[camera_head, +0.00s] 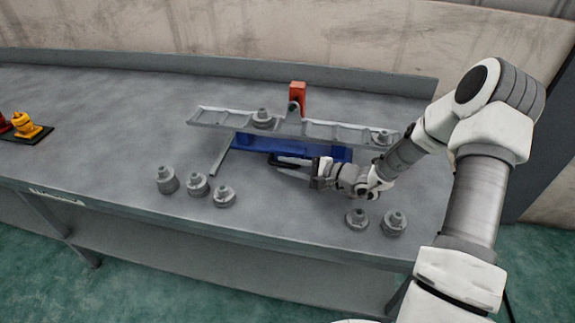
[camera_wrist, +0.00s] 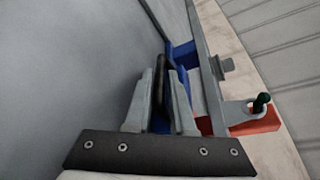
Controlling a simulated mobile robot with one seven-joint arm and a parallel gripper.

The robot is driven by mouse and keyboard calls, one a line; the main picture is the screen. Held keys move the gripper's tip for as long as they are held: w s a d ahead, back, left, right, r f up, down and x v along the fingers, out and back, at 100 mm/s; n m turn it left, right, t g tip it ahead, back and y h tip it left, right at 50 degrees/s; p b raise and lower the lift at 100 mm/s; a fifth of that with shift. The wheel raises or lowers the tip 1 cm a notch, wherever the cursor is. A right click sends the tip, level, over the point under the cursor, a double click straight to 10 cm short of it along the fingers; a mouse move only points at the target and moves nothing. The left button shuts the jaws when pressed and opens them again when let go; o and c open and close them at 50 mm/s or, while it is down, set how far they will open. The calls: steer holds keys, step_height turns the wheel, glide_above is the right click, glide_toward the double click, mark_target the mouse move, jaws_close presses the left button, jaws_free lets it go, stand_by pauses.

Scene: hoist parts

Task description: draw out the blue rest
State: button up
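The blue rest (camera_head: 252,143) lies on the bench beneath a long grey beam (camera_head: 330,131), which hides part of it. It also shows in the wrist view (camera_wrist: 183,55). A black handle (camera_head: 287,160) is on the rest's near side. My gripper (camera_head: 316,170) is low over the bench at the right end of the handle. In the wrist view, the gripper's two fingers (camera_wrist: 166,80) stand on either side of the black handle (camera_wrist: 162,62). The gap is narrow, and I cannot tell whether they press on it.
A red post (camera_head: 297,97) stands behind the beam. Grey weights sit on the beam (camera_head: 262,119) and along the front of the bench (camera_head: 167,180), with two more (camera_head: 357,219) near my arm. Bench (camera_head: 110,130) to the left is mostly clear, with a dark tray (camera_head: 38,136) at far left.

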jaws_close()
stand_by(1.2)
